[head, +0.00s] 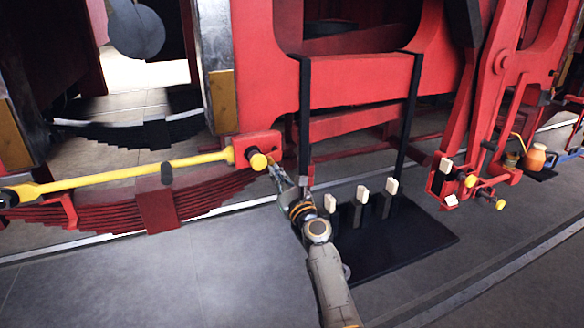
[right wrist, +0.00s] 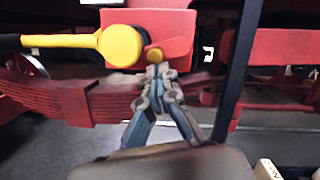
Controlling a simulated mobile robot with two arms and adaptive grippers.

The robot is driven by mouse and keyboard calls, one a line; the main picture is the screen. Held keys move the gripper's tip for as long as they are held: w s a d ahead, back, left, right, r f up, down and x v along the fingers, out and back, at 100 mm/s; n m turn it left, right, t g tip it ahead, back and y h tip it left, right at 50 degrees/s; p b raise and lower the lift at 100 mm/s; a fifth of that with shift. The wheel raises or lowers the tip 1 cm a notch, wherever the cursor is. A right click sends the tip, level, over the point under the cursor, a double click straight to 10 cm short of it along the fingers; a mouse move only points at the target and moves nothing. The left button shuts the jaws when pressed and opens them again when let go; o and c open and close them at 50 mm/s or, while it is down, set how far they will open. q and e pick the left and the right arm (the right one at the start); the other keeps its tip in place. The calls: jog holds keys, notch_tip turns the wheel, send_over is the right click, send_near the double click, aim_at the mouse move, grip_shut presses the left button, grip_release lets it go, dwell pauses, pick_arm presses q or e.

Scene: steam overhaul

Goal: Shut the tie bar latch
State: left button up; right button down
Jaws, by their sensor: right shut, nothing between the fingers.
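The yellow tie bar (head: 120,178) runs from the left to a red block (head: 262,144). In the right wrist view the bar's round yellow end (right wrist: 120,46) lies against the red block (right wrist: 165,24). A small orange-yellow knob (right wrist: 155,55), seemingly on the latch, sits just right of that end. My right gripper (head: 275,166) is shut and empty, close by the block. In the right wrist view its fingertips (right wrist: 160,72) are just below the small knob; I cannot tell whether they touch it. My left gripper is not in view.
A dark leaf spring (head: 155,205) with red leaves hangs below the bar. A black upright (head: 304,120) stands right of the block. A black mat (head: 400,240) with several white-topped posts lies to the right. The grey floor (head: 140,280) in front is clear.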

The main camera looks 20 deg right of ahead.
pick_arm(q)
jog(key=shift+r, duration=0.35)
pick_arm(e)
jog(key=shift+a+r+m+h, duration=0.3)
jog(key=shift+r+m+h, duration=0.1)
jog(key=shift+m, duration=0.3)
pick_arm(q)
jog(key=shift+p, duration=0.3)
pick_arm(e)
jog(key=shift+a, duration=0.1)
jog(key=shift+f, duration=0.1)
